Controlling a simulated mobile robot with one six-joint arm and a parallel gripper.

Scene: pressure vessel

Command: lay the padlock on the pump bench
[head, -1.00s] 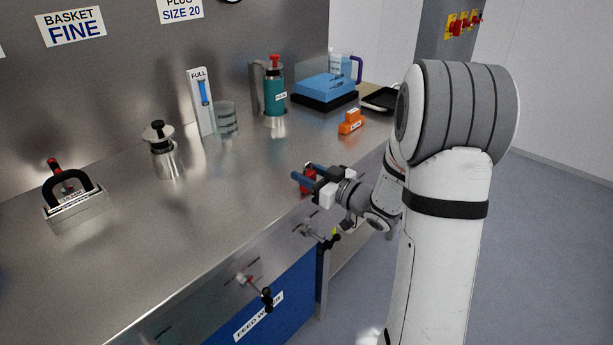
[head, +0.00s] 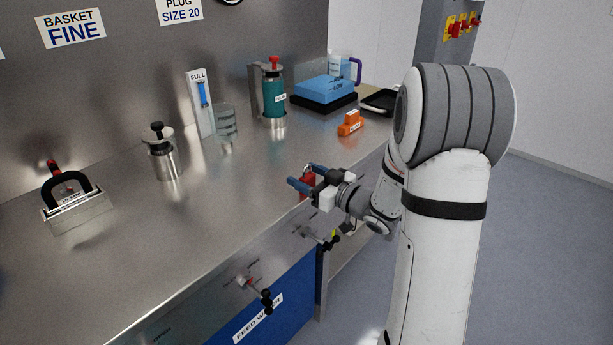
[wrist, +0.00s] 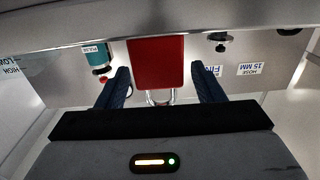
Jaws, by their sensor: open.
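The red padlock (head: 307,178) is at the front edge of the steel bench (head: 225,205) in the head view, with its shackle up. In the wrist view the red padlock body (wrist: 156,62) fills the upper middle, and its metal shackle points down toward my gripper. My gripper (head: 304,176) has its blue fingers on either side of the padlock. In the wrist view the fingers (wrist: 162,88) stand apart, with a visible gap between each and the padlock. Whether the padlock's underside rests on the bench is hidden.
A steel pot (head: 164,160), a teal flask (head: 273,97), a glass beaker (head: 227,122) and an orange block (head: 350,124) stand farther back. A black-handled block (head: 76,205) is at left. Valve handles (head: 257,288) stick out of the bench front. The bench middle is clear.

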